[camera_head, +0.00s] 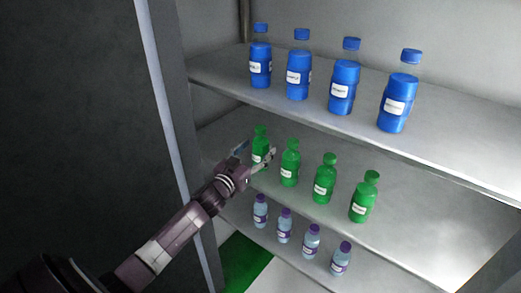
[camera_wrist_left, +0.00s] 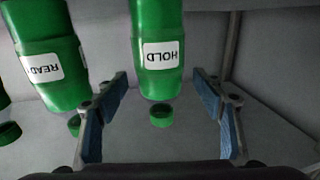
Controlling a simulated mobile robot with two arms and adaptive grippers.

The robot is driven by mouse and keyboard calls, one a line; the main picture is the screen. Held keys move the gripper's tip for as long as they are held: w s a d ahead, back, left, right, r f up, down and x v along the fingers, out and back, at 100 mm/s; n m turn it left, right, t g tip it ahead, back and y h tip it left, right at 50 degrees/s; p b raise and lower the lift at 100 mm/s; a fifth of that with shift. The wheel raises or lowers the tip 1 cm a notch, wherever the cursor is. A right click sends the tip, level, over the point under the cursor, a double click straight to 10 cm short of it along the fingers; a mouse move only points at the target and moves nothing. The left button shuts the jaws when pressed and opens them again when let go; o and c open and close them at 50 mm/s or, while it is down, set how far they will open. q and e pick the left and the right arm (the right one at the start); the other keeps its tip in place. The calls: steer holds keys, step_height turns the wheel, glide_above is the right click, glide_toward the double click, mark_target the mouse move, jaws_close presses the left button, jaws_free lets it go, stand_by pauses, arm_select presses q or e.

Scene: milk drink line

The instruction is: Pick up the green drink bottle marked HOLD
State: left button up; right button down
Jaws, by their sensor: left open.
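The green bottle marked HOLD (camera_wrist_left: 158,25) shows in the left wrist view, cap low in the picture, its white label facing me. It lies between the fingers of my left gripper (camera_wrist_left: 162,88), with a gap on both sides. In the head view my left gripper (camera_head: 256,156) is open at the leftmost green bottle (camera_head: 260,135) on the middle shelf, partly covering it. That label is too small to read there. I cannot tell how deep the bottle is between the fingers. My right gripper is not in view.
More green bottles (camera_head: 325,180) continue the row rightward. Blue bottles (camera_head: 345,88) stand on the upper shelf, small purple-capped bottles (camera_head: 311,242) below.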

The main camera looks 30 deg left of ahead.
arm_select(q)
steer(key=shift+w+f, duration=0.1)
steer(key=shift+w, duration=1.15)
steer(key=shift+s, duration=0.1)
steer(key=shift+a, duration=0.1)
steer(key=c, duration=1.5)
steer(key=shift+r, duration=0.2)
steer(key=shift+c, duration=0.5)
